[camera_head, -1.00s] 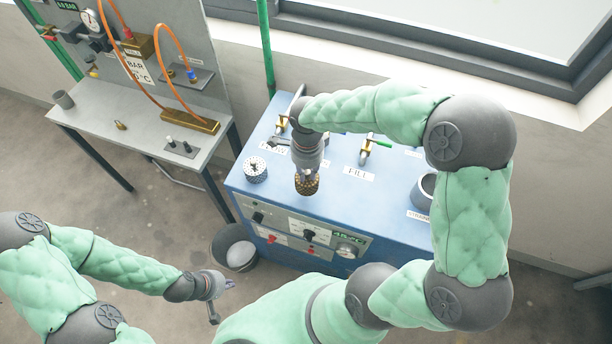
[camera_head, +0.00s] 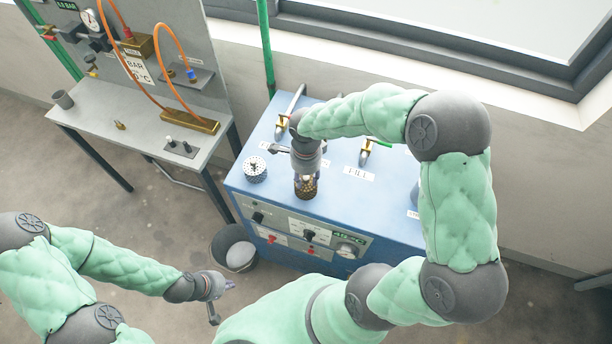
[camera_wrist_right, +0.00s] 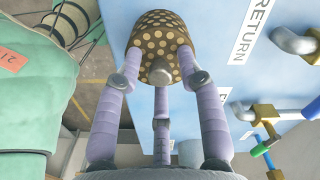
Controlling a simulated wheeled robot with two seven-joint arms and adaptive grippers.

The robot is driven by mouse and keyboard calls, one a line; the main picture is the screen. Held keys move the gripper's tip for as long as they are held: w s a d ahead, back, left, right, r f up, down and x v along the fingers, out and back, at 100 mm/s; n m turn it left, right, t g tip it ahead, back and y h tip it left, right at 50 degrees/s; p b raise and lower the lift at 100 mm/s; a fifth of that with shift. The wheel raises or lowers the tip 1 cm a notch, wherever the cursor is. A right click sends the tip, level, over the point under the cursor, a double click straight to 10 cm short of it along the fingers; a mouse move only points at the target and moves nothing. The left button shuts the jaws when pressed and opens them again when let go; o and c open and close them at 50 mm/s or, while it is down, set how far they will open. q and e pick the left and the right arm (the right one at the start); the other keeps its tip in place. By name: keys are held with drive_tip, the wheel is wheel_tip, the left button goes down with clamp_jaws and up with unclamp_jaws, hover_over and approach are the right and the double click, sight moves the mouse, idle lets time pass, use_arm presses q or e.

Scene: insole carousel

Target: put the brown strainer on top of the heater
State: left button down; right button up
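The brown strainer (camera_head: 305,190), dark with light dots, is in my right gripper (camera_head: 306,179). In the right wrist view the strainer (camera_wrist_right: 157,40) shows a dotted body with a knob facing the palm, and the fingers (camera_wrist_right: 156,70) close around it. The heater (camera_head: 350,215) is the blue cabinet with a panel on its front. The strainer appears over the heater's top near the front edge; whether it touches the top cannot be told. My left gripper (camera_head: 222,294) is empty at lower left, away from the heater, and its fingers are too small to read.
Valves with pipes (camera_head: 367,150) and labels line the back of the top. A dark bin (camera_head: 228,240) stands on the floor, and a grey bench (camera_head: 105,105) is at left.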

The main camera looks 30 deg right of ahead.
sight(306, 178)
drive_tip(key=shift+r, duration=0.1)
wheel_tip(306, 178, up, 12)
drive_tip(key=p, duration=0.1)
idle(0.7)
idle(1.2)
